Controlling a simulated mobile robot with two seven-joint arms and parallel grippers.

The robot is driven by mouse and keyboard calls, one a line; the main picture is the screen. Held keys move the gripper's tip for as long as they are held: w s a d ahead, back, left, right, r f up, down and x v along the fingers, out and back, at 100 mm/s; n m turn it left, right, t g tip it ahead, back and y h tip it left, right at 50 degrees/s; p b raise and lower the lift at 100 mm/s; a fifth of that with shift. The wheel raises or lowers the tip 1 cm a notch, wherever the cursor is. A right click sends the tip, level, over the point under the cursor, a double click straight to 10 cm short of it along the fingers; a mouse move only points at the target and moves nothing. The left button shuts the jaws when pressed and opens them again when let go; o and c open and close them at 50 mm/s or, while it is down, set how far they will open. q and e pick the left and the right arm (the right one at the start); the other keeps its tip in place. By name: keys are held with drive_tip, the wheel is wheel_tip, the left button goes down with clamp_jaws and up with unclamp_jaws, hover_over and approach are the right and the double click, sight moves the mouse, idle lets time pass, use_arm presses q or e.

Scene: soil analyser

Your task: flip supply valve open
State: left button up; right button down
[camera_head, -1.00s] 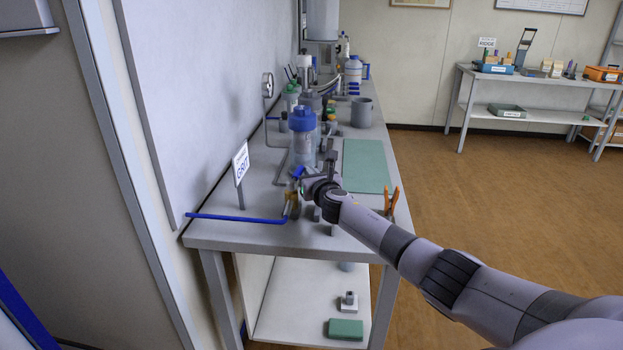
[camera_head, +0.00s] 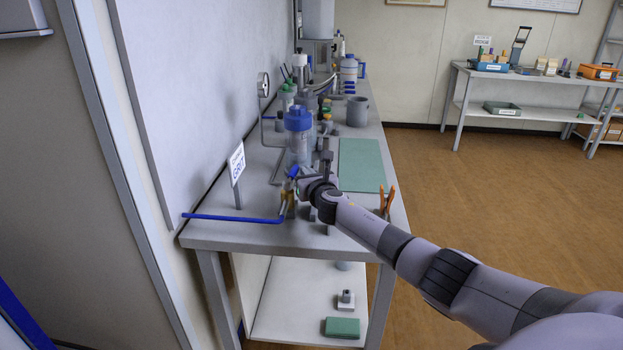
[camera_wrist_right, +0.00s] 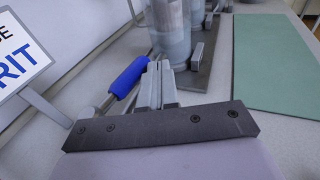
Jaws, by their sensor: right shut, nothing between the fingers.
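The supply valve has a brass-coloured body (camera_head: 288,198) at the end of a blue supply line (camera_head: 232,218) near the table's front left. Its blue lever handle (camera_head: 293,172) shows just above the body. In the right wrist view the blue handle (camera_wrist_right: 130,76) slants up and to the right, just left of my fingertips. My right gripper (camera_wrist_right: 158,68) is shut and empty, its fingers close beside the handle; I cannot tell whether they touch. In the head view my right gripper (camera_head: 300,180) partly covers the valve area. My left gripper is not in view.
A clear cylinder with a blue cap (camera_head: 298,122) stands just behind the valve. A GRIT sign (camera_head: 237,166) stands to the left. A pressure gauge (camera_head: 263,84) and grey mug (camera_head: 357,111) stand farther back.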

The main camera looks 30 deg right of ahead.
drive_tip(key=p+v, duration=0.1)
drive_tip(key=v, duration=0.2)
drive_tip(key=shift+s+a+r+p, duration=0.1)
drive_tip(key=shift+s+p, duration=0.2)
drive_tip(key=shift+p, duration=0.1)
drive_tip(key=shift+p+v, duration=0.3)
drive_tip(key=shift+v, duration=1)
drive_tip(key=shift+s, duration=0.1)
